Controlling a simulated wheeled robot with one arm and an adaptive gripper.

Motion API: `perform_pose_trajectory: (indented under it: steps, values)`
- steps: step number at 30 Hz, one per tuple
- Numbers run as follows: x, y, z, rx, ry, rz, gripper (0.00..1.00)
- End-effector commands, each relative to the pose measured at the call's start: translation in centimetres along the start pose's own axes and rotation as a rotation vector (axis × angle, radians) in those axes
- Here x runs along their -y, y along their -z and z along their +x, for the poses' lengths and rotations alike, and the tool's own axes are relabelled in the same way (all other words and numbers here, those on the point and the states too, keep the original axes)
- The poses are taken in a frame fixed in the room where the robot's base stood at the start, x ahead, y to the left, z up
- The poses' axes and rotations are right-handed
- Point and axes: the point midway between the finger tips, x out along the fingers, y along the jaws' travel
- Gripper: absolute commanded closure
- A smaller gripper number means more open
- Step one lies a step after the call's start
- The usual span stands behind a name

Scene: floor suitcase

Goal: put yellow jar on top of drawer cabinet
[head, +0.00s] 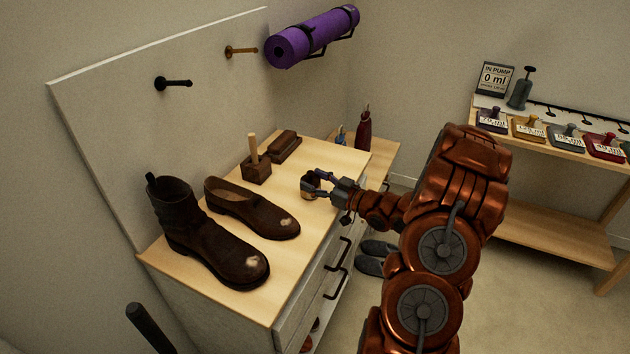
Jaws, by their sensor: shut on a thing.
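My gripper (318,184) is over the right part of the drawer cabinet's (312,240) light wood top. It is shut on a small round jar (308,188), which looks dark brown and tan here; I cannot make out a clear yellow. The fingers partly hide the jar. It is at or just above the top surface; I cannot tell whether it touches. The cabinet has drawers with dark handles on its front.
A brown boot (205,238) and a brown shoe (252,208) stand on the cabinet top. Behind my gripper are a wooden block with a peg (257,168) and a brush (285,146). Bare wood surrounds the jar. A purple rolled mat (312,36) hangs above.

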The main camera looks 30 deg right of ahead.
Motion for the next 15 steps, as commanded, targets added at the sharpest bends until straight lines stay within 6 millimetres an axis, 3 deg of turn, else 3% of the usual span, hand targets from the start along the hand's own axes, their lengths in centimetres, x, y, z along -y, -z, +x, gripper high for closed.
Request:
perform_pose_trajectory:
  steps: [3,4,11,15]
  values:
    - [-0.04,-0.24,-0.01,-0.002,-0.001,-0.001,0.96]
    - [-0.03,-0.27,-0.01,-0.001,-0.001,0.0,0.38]
    - [-0.03,-0.2,-0.01,-0.001,-0.001,0.0,0.14]
    - [-0.02,-0.21,-0.01,-0.001,0.0,0.0,0.14]
